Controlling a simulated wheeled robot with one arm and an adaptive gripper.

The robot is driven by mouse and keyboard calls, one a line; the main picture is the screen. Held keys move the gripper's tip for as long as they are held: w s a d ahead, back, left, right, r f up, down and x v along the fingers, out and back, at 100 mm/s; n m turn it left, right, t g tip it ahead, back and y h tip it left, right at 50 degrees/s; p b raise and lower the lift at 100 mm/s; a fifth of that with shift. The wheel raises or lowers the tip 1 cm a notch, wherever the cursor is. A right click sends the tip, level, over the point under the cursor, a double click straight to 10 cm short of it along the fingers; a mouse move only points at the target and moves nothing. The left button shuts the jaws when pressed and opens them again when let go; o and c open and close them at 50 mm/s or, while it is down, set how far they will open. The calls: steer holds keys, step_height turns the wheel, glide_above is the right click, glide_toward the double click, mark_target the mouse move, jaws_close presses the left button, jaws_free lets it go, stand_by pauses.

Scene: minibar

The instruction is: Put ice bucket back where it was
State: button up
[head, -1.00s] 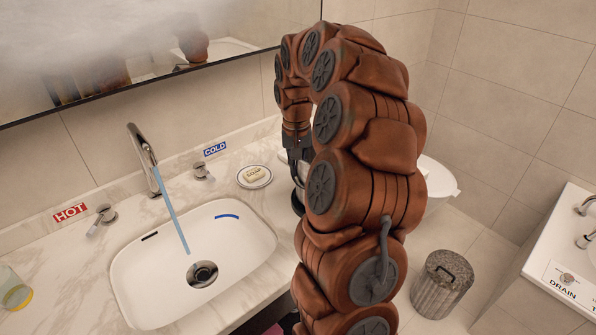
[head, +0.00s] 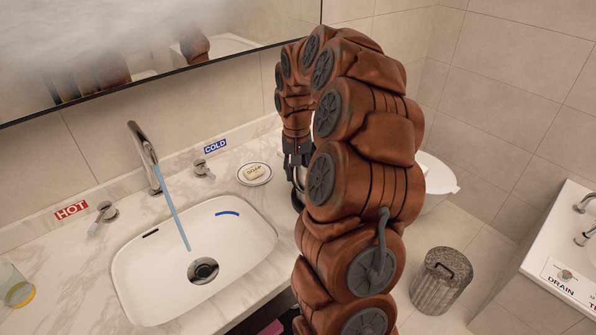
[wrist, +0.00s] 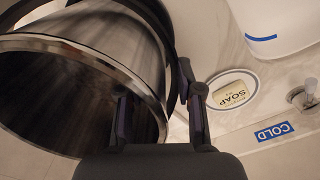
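The ice bucket (wrist: 108,32) is a shiny metal pail with a dark band, large at the upper left of the wrist view, its mouth facing the camera. In the head view only a sliver of it (head: 298,177) shows beside my arm, low at the right end of the counter. My gripper (wrist: 162,108) is at its rim. One finger overlaps the bucket's mouth and the other is outside by the dark band. The fingers are apart with the rim between them; whether they press on it is unclear. In the head view my gripper (head: 297,163) points down, partly hidden.
A soap dish (head: 254,174) lies just left of the bucket. The sink (head: 190,258) is further left, with water running from the faucet (head: 143,150). A glass (head: 14,286) stands at the far left. A toilet (head: 436,182) and a bin (head: 440,281) are at the right.

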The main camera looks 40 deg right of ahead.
step_height(320, 180, up, 12)
steer(key=shift+w+f+b, duration=0.15)
steer(key=shift+f+b, duration=0.1)
steer(key=shift+b, duration=0.8)
steer(key=shift+r, duration=0.4)
steer(key=shift+a, duration=0.1)
